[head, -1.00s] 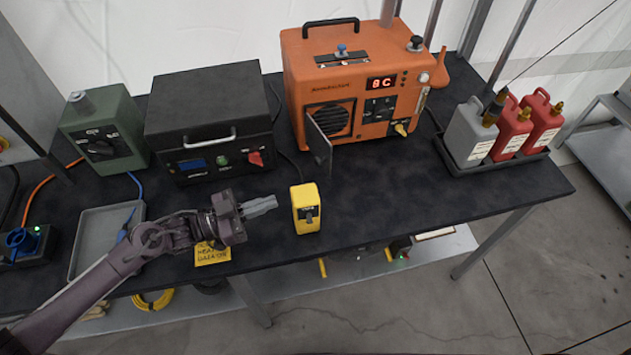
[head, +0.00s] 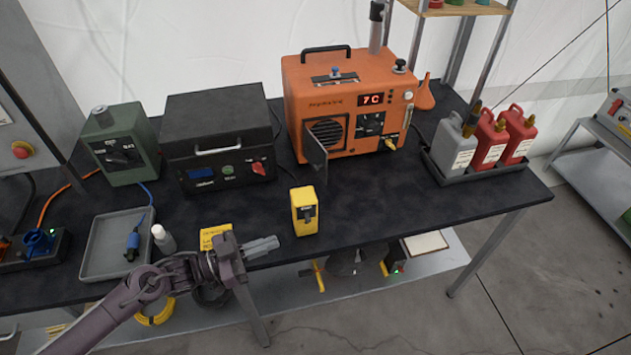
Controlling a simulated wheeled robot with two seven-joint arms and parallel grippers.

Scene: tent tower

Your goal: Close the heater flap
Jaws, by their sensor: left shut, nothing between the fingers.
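The orange heater (head: 300,92) stands at the back of the black table, with a lit display reading "7 C". Its dark flap (head: 315,160) stands open, swung out toward the front at the left of the round grille (head: 328,131). My left gripper (head: 276,243) is shut and empty near the table's front edge, in front of and to the left of the heater, well apart from the flap. My right gripper is not in the picture.
A yellow box (head: 304,210) stands upright between my left gripper and the flap. A black case (head: 219,139) and a green box (head: 122,145) stand left of the heater. Grey and red canisters (head: 490,140) sit in a tray at right. The table right of the yellow box is clear.

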